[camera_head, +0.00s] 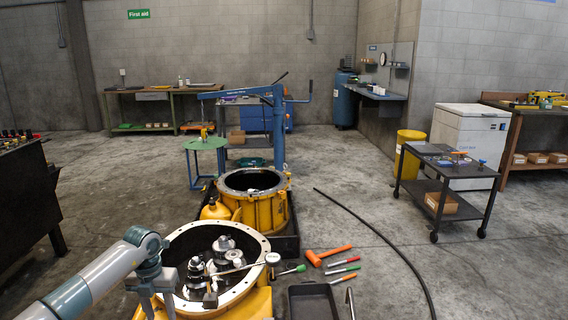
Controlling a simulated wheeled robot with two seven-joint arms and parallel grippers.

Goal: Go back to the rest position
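My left gripper (160,304) comes in from the lower left. It points down over the left rim of the near yellow transmission housing (258,246). Its two fingers stand apart with nothing visible between them, and the fingertips are close to the bottom edge of the view. Inside the open housing stand several metal gears and shafts (224,250). My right gripper is out of view.
A second yellow housing (279,211) stands behind. A blue hoist (278,130), a cart (447,175) and a black hose (385,238) are beyond. Open floor lies right.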

